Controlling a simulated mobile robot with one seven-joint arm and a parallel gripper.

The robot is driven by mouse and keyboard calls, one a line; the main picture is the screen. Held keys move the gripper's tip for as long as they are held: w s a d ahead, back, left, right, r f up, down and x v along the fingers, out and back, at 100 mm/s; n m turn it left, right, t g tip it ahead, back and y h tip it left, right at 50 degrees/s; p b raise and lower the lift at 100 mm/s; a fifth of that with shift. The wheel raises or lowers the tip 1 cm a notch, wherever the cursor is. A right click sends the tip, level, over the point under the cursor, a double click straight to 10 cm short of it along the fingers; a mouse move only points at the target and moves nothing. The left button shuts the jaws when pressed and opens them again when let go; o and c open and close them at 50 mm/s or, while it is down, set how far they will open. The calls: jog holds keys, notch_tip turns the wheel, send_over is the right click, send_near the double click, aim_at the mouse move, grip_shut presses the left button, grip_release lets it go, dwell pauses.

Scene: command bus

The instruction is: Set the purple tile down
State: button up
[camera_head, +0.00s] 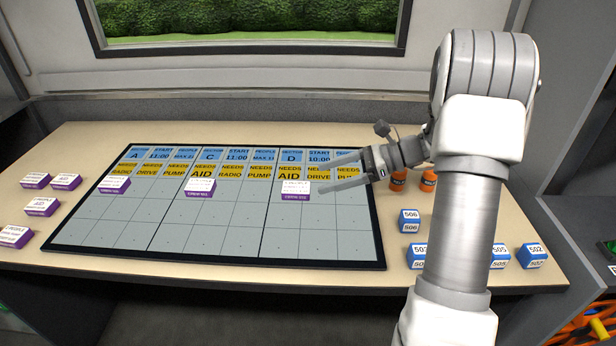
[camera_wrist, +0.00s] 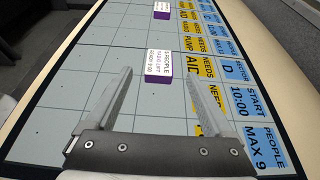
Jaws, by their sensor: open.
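Three purple tiles with white printed tops lie on the grey board (camera_head: 210,235). One purple tile (camera_head: 295,190) is in the right section, below the yellow NEEDS AID card of column D. It also shows in the wrist view (camera_wrist: 158,66). A second purple tile (camera_head: 200,187) is in the middle section and a third purple tile (camera_head: 116,184) in the left one. My gripper (camera_head: 322,175) is open and empty, its fingers apart over the right section. In the wrist view the tile in column D is beyond the fingertips and appears apart from them.
Several purple tiles (camera_head: 42,206) lie on the table left of the board. Blue blocks (camera_head: 409,221) stand on the right, some partly behind my arm. Orange items (camera_head: 398,181) stand behind my gripper. The board's lower rows are bare.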

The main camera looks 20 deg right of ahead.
jog(key=v, duration=0.3)
jog(key=shift+d+r+p, duration=0.1)
jog(key=shift+p, duration=0.2)
jog(key=shift+s+r, duration=0.2)
jog(key=shift+r, duration=0.05)
jog(key=s+a+r+n+g+h, duration=0.1)
jog(key=s+a+r+n+h, duration=0.3)
jog(key=s+a+n, duration=0.3)
jog(key=s+a+r+n+g+h, duration=0.2)
jog(key=s+a+r+n+h, duration=0.3)
jog(key=s, duration=0.4)
jog(key=s+d+n+t+h, duration=0.1)
jog(key=s+n+t+h, duration=0.3)
jog(key=s+n, duration=0.3)
jog(key=n, duration=0.2)
jog(key=shift+s+d+n, duration=0.25)
jog(key=shift+d+n, duration=0.05)
jog(key=shift+d, duration=0.05)
jog(key=shift+w+r, duration=0.1)
jog(key=shift+r, duration=0.1)
